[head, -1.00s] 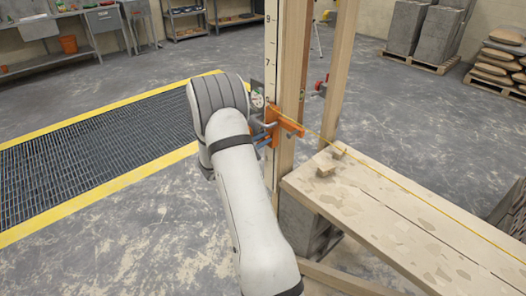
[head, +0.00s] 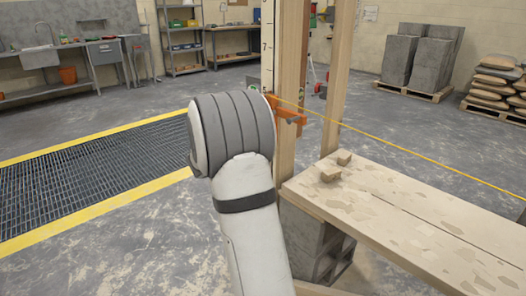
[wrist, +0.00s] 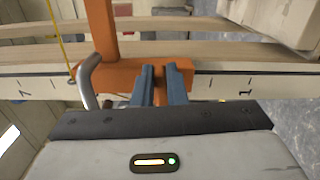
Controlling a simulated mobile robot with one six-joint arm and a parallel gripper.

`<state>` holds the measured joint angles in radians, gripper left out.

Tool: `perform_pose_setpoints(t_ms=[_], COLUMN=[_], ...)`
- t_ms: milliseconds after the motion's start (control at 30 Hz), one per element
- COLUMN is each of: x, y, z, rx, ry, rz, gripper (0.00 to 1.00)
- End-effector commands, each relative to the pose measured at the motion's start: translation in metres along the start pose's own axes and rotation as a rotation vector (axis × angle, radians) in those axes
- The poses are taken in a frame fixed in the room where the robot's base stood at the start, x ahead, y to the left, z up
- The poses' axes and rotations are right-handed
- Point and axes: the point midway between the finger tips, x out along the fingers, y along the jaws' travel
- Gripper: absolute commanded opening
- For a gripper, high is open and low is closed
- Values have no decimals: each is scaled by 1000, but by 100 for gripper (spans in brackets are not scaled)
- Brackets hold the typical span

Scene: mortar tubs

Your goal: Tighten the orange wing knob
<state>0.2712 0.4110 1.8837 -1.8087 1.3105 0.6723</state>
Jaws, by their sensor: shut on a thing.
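My gripper (wrist: 161,74) shows in the wrist view with its two blue-grey fingers upright against the orange clamp (wrist: 122,76). It is shut on the orange wing knob (wrist: 160,82), of which only a narrow strip shows between the fingers. The knob blends with the orange behind it, so its turn angle is hard to tell. In the head view the orange clamp (head: 290,115) sits on the numbered white rod and wooden post (head: 291,75). There my arm hides the gripper and knob.
A bent metal handle (wrist: 90,80) stands just left of the fingers. A yellow line (head: 400,148) runs from the clamp over the plank bench (head: 400,215). A yellow-edged floor grate (head: 90,180) is at left.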

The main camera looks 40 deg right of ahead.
Motion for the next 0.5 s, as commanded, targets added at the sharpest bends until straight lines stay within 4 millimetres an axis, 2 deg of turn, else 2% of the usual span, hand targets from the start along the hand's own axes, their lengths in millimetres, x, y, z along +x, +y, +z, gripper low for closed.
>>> perform_pose_setpoints(t_ms=[33,500], x=[-2,-1], y=[-7,-4], z=[-1,-1], rx=[19,98], ry=[2,2], rz=[-2,-2], gripper=[0,0])
